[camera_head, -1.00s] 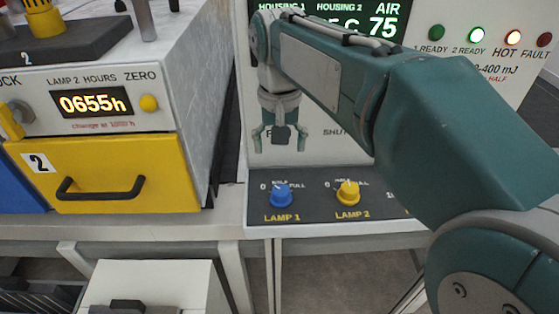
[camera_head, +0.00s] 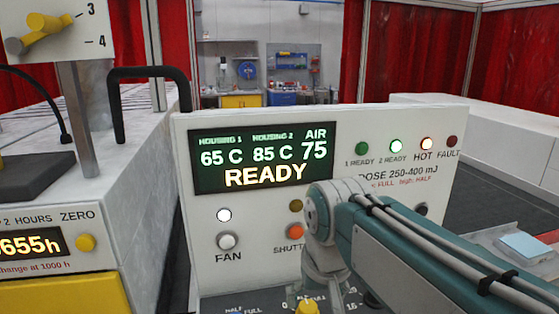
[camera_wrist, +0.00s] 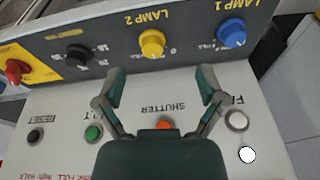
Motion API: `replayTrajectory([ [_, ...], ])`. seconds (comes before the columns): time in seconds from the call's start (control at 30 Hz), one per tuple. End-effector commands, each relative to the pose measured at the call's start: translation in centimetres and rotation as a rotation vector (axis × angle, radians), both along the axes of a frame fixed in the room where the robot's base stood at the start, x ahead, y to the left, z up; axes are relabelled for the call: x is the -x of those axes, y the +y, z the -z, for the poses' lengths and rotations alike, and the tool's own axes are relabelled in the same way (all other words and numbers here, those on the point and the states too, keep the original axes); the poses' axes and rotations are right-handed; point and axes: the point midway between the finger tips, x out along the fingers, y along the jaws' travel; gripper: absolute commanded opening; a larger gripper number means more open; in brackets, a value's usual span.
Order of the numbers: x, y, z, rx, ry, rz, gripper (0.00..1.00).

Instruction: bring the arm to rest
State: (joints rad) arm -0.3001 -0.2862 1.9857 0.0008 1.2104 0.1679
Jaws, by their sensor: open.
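My arm reaches in from the lower right in the head view. Its wrist bends down in front of the white control panel (camera_head: 400,140), right of the orange SHUTTER button (camera_head: 295,231). My gripper (camera_wrist: 160,84) shows in the wrist view with its two fingers spread apart and nothing between them. It hangs over the panel, with the SHUTTER button (camera_wrist: 165,123) seen between the fingers and the yellow LAMP 2 knob (camera_wrist: 152,43) beyond the tips. The gripper's fingers cannot be made out clearly in the head view.
The display (camera_head: 262,160) reads READY; the HOT light (camera_head: 427,143) is lit. A lamp-hours housing (camera_head: 50,240) stands left.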

Motion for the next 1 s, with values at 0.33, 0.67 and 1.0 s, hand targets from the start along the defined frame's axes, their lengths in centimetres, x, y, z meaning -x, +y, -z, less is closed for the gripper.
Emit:
replayTrajectory([
  [0.33,7.2,-8.3,4.6,0.005,-0.205,0.113,0.90],
  [0.67,9.3,-10.1,6.9,0.022,-0.267,0.142,0.90],
  [1.0,9.3,-10.0,6.8,0.021,-0.266,0.141,0.90],
])
